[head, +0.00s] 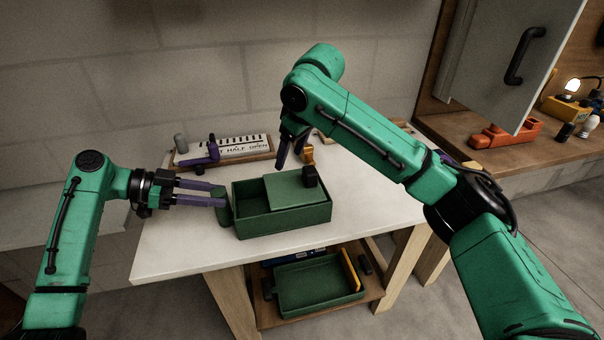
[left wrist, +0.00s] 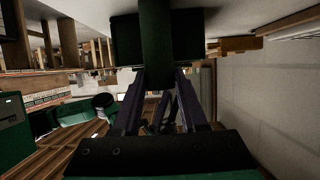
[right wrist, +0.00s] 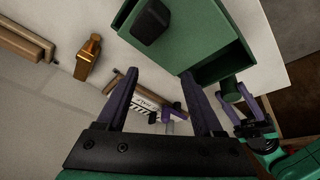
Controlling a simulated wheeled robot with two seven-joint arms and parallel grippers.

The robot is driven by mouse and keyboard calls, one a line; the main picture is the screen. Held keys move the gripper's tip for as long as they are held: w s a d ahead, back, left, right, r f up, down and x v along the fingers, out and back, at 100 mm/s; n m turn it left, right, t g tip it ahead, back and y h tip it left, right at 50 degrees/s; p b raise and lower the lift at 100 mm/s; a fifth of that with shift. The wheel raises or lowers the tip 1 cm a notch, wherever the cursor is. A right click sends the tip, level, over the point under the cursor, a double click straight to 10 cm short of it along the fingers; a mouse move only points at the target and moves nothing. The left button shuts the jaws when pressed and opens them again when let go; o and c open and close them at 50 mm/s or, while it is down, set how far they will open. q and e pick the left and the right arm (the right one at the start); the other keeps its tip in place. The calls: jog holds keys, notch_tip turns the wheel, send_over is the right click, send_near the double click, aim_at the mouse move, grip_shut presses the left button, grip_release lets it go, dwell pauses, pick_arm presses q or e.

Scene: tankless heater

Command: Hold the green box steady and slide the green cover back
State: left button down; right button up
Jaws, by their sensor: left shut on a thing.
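The green box (head: 283,222) stands on the white table with a green cylindrical handle (head: 222,209) at its left end. The green cover (head: 292,190) lies over the right part of the box and leaves a gap at the left. A black knob (head: 310,176) sits at the cover's right; it also shows in the right wrist view (right wrist: 150,22). My left gripper (head: 221,196) is shut on the handle, seen close in the left wrist view (left wrist: 157,45). My right gripper (head: 291,160) is open and empty, behind and above the box, apart from the cover.
A sign tray (head: 225,152) with a purple clamp (head: 213,152) lies behind the box. A brass piece (head: 307,154) stands behind the cover. A green tray (head: 318,287) sits on the shelf below. The white tabletop (head: 175,245) is clear at the front left.

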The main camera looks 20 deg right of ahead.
jog(key=w+d+f+m+t, duration=0.1)
jog(key=f+m, duration=0.1)
jog(key=w+d+f+m+t, duration=0.1)
jog(key=w+d+f+t, duration=0.1)
jog(key=shift+w+d+f+m+t+h, duration=0.1)
jog(key=shift+w+d+m+t+h, duration=0.1)
jog(key=shift+w+m+t+h, duration=0.15)
jog(key=d, duration=0.1)
jog(key=m+t, duration=0.1)
jog(key=d+m+t+h, duration=0.1)
jog(key=shift+w+d+f, duration=0.2)
jog(key=shift+w+d, duration=0.1)
jog(key=shift+d, duration=0.05)
jog(key=s+d+m+t+h, duration=0.2)
jog(key=d+m+t, duration=0.1)
jog(key=d+t, duration=0.15)
jog(key=n+t+y, duration=0.1)
jog(key=t+y, duration=0.1)
jog(key=t, duration=0.2)
send_near(308, 166)
jog(key=w, duration=1.1)
jog(key=shift+w+f, duration=0.1)
jog(key=shift+w, duration=0.2)
grip_shut()
